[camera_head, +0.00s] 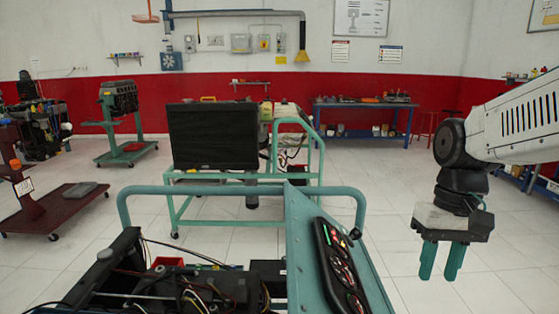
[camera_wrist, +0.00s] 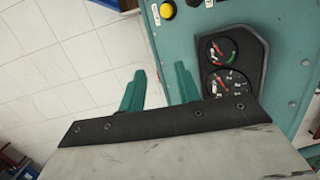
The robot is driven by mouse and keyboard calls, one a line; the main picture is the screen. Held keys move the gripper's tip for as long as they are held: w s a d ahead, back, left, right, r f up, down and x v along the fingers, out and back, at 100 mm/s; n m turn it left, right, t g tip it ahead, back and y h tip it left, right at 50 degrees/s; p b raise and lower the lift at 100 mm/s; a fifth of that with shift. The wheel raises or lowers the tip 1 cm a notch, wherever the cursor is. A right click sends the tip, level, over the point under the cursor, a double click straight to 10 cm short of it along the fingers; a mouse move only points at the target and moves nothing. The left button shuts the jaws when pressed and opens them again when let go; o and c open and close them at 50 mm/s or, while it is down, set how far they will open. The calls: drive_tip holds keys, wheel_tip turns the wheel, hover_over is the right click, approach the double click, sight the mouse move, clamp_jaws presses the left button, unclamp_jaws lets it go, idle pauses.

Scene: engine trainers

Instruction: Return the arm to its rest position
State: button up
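My gripper (camera_head: 441,260) hangs at the right of the head view, with its two green fingers pointing down and a gap between them. My white and black arm reaches in from the right edge above it. In the wrist view my gripper (camera_wrist: 160,88) shows two green fingers set apart, with nothing between them. The teal engine trainer panel (camera_head: 304,235) with its black gauge cluster (camera_head: 340,270) stands left of my gripper in the head view. In the wrist view the gauge cluster (camera_wrist: 228,65) lies beyond and right of the fingers. No contact with the panel shows.
A teal tube frame (camera_head: 240,190) and wired engine parts (camera_head: 185,285) fill the front middle. A blue workbench (camera_head: 365,104) is at the back wall. White tiled floor (camera_head: 420,180) is free around my gripper.

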drive_tip(key=s+r+t+h, duration=0.1)
drive_tip(key=s+t, duration=0.2)
drive_tip(key=s, duration=0.9)
drive_tip(key=shift+s+a+r, duration=0.2)
drive_tip(key=shift+a+r, duration=0.1)
drive_tip(key=shift+r, duration=0.05)
idle(1.4)
